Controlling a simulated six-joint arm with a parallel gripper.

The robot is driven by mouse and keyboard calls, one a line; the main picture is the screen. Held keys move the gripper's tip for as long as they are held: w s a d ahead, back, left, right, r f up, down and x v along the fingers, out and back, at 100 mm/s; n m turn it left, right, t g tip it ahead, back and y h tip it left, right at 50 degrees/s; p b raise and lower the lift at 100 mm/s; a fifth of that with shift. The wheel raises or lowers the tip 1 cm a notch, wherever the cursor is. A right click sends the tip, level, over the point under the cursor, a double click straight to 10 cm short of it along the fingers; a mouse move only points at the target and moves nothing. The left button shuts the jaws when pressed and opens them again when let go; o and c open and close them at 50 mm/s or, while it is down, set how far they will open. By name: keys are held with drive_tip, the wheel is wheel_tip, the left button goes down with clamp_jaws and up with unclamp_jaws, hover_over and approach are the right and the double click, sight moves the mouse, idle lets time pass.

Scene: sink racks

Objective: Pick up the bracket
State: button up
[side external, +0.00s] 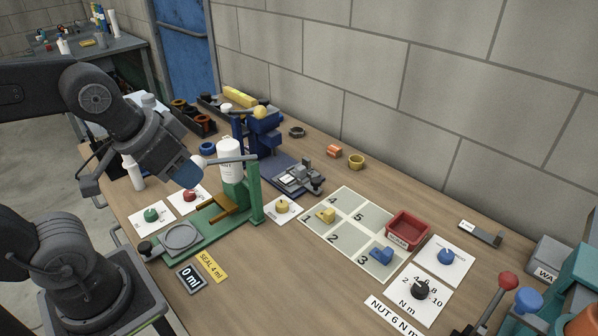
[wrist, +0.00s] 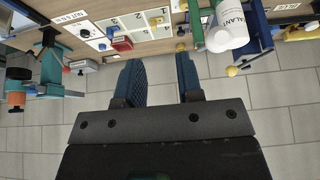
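No part is labelled as a bracket, so I cannot tell for sure which one it is. On the numbered mat (side external: 347,208) lie a small yellow angular part (side external: 326,215) on the left and a blue angular part (side external: 381,255) in cell 3. A grey flat part (side external: 481,233) lies near the wall at the right. My gripper (side external: 188,172) is raised above the left part of the table, well left of the mat. In the wrist view its two blue fingers (wrist: 160,75) stand apart with nothing between them.
A green press stand (side external: 254,205) with a white bottle (side external: 230,160) stands just right of my gripper. A blue press (side external: 262,135) is behind it. A red bin (side external: 408,229) sits at the mat's right edge. Levers with red and blue knobs (side external: 508,281) rise at front right.

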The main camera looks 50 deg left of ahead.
drive_tip(key=shift+c, duration=0.4)
drive_tip(key=w+a+r+n+g+y, duration=0.1)
drive_tip(key=w+r+n, duration=0.35)
drive_tip(key=w, duration=0.55)
drive_tip(key=n+g+y, duration=0.3)
drive_tip(key=n+g, duration=0.2)
drive_tip(key=n, duration=0.8)
hover_over(307, 159)
drive_tip(key=d, duration=0.5)
wheel_tip(307, 159, down, 16)
drive_tip(key=shift+n+y, duration=0.25)
drive_tip(key=shift+y, duration=0.05)
drive_tip(key=x, duration=0.8)
drive_tip(key=shift+w+d+f, duration=0.15)
drive_tip(key=shift+w+f, duration=0.1)
drive_tip(key=shift+f, duration=0.1)
drive_tip(key=shift+x, duration=2.8)
drive_tip(key=shift+r, duration=0.1)
clamp_jaws()
